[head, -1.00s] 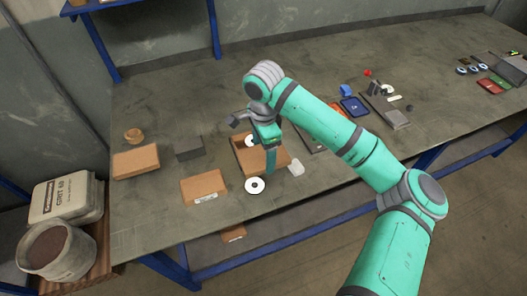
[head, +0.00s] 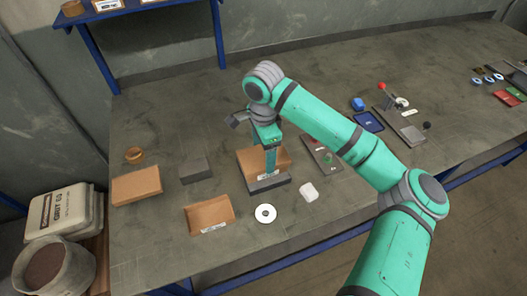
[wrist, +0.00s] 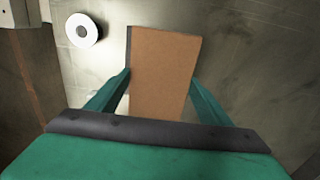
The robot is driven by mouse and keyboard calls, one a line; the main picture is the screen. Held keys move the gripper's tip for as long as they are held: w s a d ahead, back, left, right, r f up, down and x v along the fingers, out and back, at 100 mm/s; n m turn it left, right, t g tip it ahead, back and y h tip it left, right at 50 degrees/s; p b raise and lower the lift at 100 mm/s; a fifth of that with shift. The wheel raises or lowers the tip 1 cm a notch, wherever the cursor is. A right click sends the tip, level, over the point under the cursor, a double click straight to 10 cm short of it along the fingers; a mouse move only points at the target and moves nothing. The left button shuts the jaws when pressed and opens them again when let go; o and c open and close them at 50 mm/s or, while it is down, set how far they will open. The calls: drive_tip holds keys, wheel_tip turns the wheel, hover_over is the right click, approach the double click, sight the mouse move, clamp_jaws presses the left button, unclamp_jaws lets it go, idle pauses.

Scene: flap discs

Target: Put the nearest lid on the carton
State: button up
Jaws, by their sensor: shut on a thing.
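My gripper (head: 270,174) points down and is shut on a brown, flat-topped lid (wrist: 163,75); its fingers lie along two opposite sides in the wrist view. The held lid (head: 250,160) also shows behind the finger in the head view. A dark grey strip (head: 268,185) runs along its near side; I cannot tell whether it belongs to the lid or lies beneath. A brown carton (head: 208,214) with a white label on its front stands to the left, nearer the table's front edge.
A grey block (head: 195,168) and a brown box (head: 136,186) stand left. A blue tray (head: 369,121) lies right.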

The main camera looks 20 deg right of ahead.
drive_tip(key=shift+f, duration=0.2)
drive_tip(key=shift+f, duration=0.3)
drive_tip(key=shift+f, duration=0.4)
drive_tip(key=o, duration=0.9)
drive_tip(key=shift+o, duration=0.7)
drive_tip(key=shift+r, duration=3.5)
